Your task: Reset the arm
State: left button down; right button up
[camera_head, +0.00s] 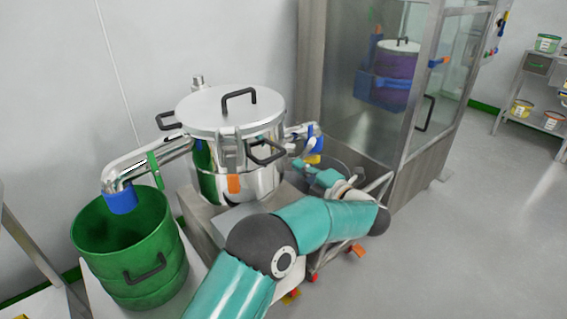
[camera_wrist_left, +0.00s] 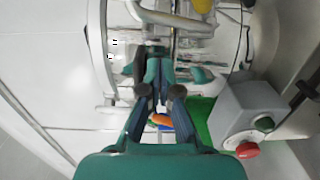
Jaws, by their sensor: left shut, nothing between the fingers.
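My left arm's teal links cross the lower middle of the head view. My left gripper (camera_head: 303,168) is beside the right side of the steel pot, near the pipe with blue and yellow parts. My right gripper is in neither view.
A lidded steel pot (camera_head: 232,118) stands on a machine. A green bucket (camera_head: 140,270) is under its left spout. A glass-sided steel cabinet (camera_head: 340,60) stands behind. The left wrist view shows a grey control box (camera_wrist_left: 245,105) with a red button (camera_wrist_left: 247,150). Right floor is clear.

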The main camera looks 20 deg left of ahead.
pick_arm(q)
jog(key=s+d, duration=0.1)
jog(key=d, duration=0.3)
notch_tip(320, 180, down, 21)
jog(key=w+a+m+t+h, duration=0.1)
jog(key=m+t+h, duration=0.3)
jog(key=m+h, duration=0.9)
jog(key=s+d+f+m+g+h, duration=0.1)
jog(key=s+f+m+g+h, duration=0.15)
jog(key=s+f+m, duration=0.65)
jog(key=s+d+f+m+g+h, duration=0.1)
jog(key=s+f+m+g, duration=0.15)
jog(key=s, duration=0.75)
jog(key=s+d+f+m+g+h, duration=0.1)
jog(key=s+d+f+g+h, duration=0.2)
jog(key=s, duration=0.6)
jog(key=s+f+m+g, duration=0.25)
jog(key=s+g, duration=0.25)
jog(key=s, duration=0.5)
notch_tip(320, 180, up, 18)
jog(key=p, duration=1.8)
jog(key=shift+w+t+p, duration=0.3)
jog(key=shift+p, duration=0.1)
jog(key=shift+a+f, duration=0.1)
jog(key=shift+f, duration=0.1)
